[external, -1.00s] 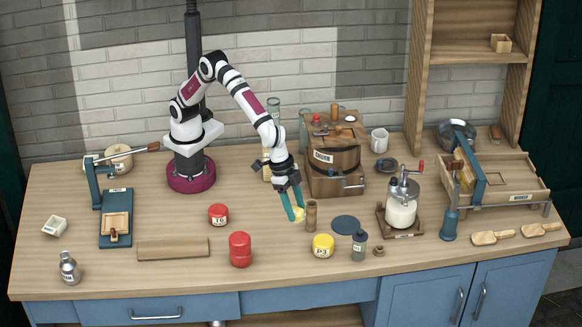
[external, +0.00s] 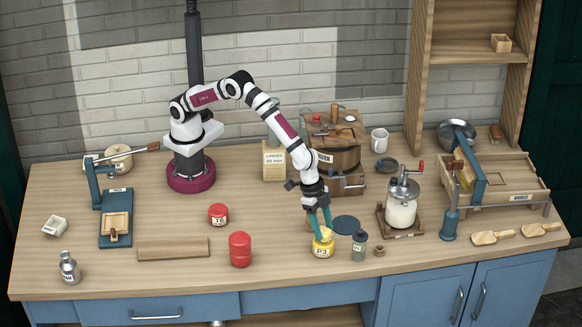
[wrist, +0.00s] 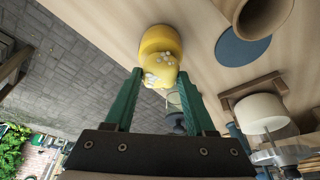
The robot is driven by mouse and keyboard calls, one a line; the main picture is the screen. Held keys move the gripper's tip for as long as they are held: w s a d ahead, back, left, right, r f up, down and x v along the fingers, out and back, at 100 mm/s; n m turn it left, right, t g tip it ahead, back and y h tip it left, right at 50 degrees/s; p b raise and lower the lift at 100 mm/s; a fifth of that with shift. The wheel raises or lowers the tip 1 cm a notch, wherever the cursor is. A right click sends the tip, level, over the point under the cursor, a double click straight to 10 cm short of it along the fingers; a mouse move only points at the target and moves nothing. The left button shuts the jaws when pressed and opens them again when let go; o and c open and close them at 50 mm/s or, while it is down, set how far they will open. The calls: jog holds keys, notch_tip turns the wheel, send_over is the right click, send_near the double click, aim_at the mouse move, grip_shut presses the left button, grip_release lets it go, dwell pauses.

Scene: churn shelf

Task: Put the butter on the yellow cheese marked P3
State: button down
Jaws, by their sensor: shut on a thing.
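The yellow cheese marked P3 (external: 323,250) stands upright on the worktop near the front edge. My gripper (external: 321,228) points down right above it, its green fingers shut on the small pale yellow butter (external: 323,235). In the wrist view the butter (wrist: 160,77) sits between the fingertips, with the cheese (wrist: 158,40) directly beyond it. The butter overlaps the cheese's top in both views; I cannot tell whether they touch.
A grey bottle (external: 360,245) stands close to the cheese's right. A blue round mat (external: 346,225) lies behind. A red stack (external: 240,249) and a red cheese (external: 218,214) stand to the left. A wooden churn (external: 338,155) is at the back.

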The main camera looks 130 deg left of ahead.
jog(key=shift+f, duration=0.1)
jog(key=shift+c, duration=1.2)
grip_release()
jog(key=v, duration=1.2)
jog(key=s+a+r+m+g, duration=0.1)
jog(key=s+r, duration=0.2)
jog(key=s, duration=0.5)
jog(key=s+a+r+m+g, duration=0.1)
jog(key=s+r, duration=0.2)
jog(key=s, duration=0.5)
jog(key=s+a+f+m+y, duration=0.1)
jog(key=s, duration=1)
jog(key=s+a+f+m+g, duration=0.1)
jog(key=s+a+m, duration=0.1)
jog(key=s, duration=0.9)
jog(key=shift+s+f+m+g+y, duration=0.3)
jog(key=shift+s+y, duration=0.05)
jog(key=shift+y, duration=0.05)
